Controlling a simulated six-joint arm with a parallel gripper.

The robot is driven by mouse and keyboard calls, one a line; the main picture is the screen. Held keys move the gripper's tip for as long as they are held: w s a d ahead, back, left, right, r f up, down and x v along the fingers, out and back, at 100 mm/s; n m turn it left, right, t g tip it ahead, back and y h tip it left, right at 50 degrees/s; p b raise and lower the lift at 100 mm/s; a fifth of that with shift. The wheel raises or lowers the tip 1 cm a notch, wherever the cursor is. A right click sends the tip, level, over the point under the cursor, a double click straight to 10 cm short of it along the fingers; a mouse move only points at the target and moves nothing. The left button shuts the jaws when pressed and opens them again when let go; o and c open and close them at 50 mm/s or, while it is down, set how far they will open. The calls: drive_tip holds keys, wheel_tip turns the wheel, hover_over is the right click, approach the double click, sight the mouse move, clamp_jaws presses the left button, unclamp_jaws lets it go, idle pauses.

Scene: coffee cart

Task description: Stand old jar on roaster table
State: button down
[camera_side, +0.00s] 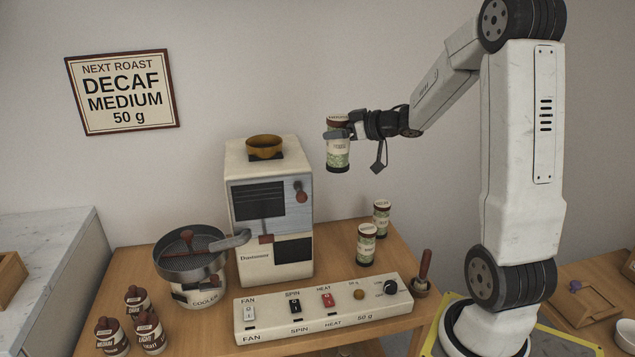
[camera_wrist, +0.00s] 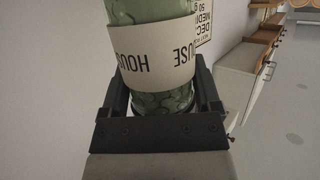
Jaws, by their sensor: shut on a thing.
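My gripper (camera_side: 349,131) is shut on a jar (camera_side: 338,158) and holds it upright in the air, above and to the right of the roaster. The jar has green contents, a cream label and a brown lid. In the wrist view the jar (camera_wrist: 156,55) sits between the two dark fingers, and its label reads HOUSE. The wooden roaster table (camera_side: 330,285) is below. Two similar jars stand on it, one in front (camera_side: 366,245) and one behind (camera_side: 381,217). Which jar is the old one, I cannot tell from the labels.
The roaster (camera_side: 270,210) carries a brass funnel (camera_side: 264,147). The cooler (camera_side: 190,265) stands left, a switch panel (camera_side: 322,308) in front, a wooden-handled tool (camera_side: 422,275) right. Several small brown-topped bottles (camera_side: 138,303) stand front left. A wall sign (camera_side: 123,92) reads DECAF MEDIUM 50 g. Table between roaster and jars is clear.

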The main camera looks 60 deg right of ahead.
drive_tip(key=s+f+m+h, duration=0.1)
drive_tip(key=f+m+h, duration=0.1)
drive_tip(key=f, duration=0.6)
drive_tip(key=s+d+f+m+g+h, duration=0.1)
drive_tip(key=s+f+m+h, duration=0.1)
drive_tip(key=f, duration=0.6)
drive_tip(key=s+d+f+m+g+h, duration=0.1)
drive_tip(key=s+f+m+h, duration=0.1)
drive_tip(key=f+h, duration=0.3)
drive_tip(key=shift+s+d+f+m, duration=0.25)
drive_tip(key=shift+f+m, duration=0.45)
drive_tip(key=shift+f, duration=0.85)
drive_tip(key=w+d+f, duration=0.7)
drive_tip(key=w+f, duration=0.2)
drive_tip(key=w, duration=0.2)
drive_tip(key=shift+w+f, duration=0.15)
drive_tip(key=shift+w, duration=0.1)
drive_tip(key=shift+d+f, duration=0.1)
